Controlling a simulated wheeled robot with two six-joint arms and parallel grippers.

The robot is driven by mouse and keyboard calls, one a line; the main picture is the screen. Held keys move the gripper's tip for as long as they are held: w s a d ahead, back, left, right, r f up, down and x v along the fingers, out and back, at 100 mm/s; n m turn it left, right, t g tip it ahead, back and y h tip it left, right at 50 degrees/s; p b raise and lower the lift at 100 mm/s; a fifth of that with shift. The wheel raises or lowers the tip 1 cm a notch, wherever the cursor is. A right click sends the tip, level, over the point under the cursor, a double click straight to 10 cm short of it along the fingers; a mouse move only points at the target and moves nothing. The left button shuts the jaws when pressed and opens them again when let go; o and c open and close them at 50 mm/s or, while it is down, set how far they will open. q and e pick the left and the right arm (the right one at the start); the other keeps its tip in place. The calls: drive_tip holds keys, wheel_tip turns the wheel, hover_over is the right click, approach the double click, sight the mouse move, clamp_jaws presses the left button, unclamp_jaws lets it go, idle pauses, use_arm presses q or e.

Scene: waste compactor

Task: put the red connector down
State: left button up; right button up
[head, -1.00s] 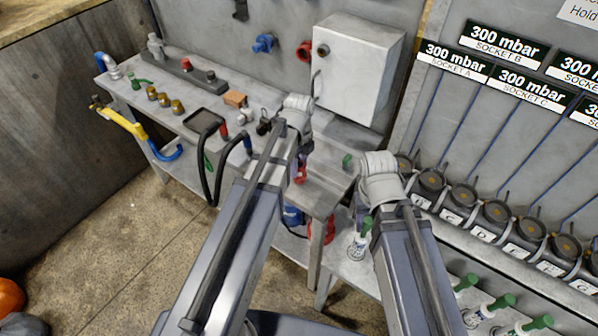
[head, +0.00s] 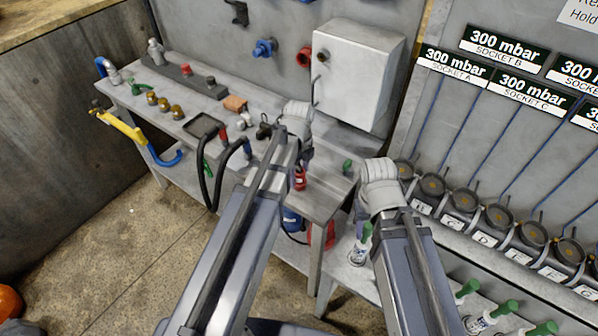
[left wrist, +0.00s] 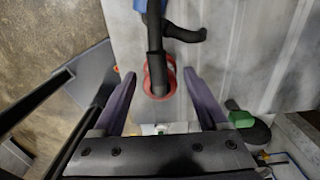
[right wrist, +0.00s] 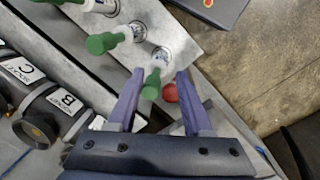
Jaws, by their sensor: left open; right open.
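The red connector (left wrist: 160,75) lies between the spread fingers of my left gripper (left wrist: 159,77) in the left wrist view, with a black shaft or hose over its middle. A gap shows on both sides of it. In the head view a red piece (head: 300,180), which looks like this connector, shows just below my left gripper, above or on the front part of the grey bench (head: 322,200). I cannot tell whether it rests on the bench. My right gripper (right wrist: 157,80) is open; its fingers point towards a green-topped bottle (right wrist: 152,84) and a red rounded thing (right wrist: 170,93).
A white box (head: 357,70) hangs behind the bench. Black hoses with red and blue ends (head: 205,165) hang over its front edge. Brass fittings (head: 165,105) and a dark tray (head: 203,124) stand to the left. Sockets (head: 465,200) line the right wall.

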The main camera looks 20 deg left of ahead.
use_arm(q)
wheel_tip(320, 180, up, 12)
drive_tip(key=p, duration=1.2)
drive_tip(key=shift+r, duration=0.15)
drive_tip(key=s+d+n+y, duration=0.1)
drive_tip(key=s+d+n, duration=0.9)
drive_tip(key=s+n, duration=0.4)
drive_tip(key=shift+s+d+n, duration=0.15)
drive_tip(key=shift+d+n, duration=0.1)
drive_tip(key=shift+n, duration=1.85)
wheel_tip(320, 180, down, 4)
drive_tip(key=b, duration=0.4)
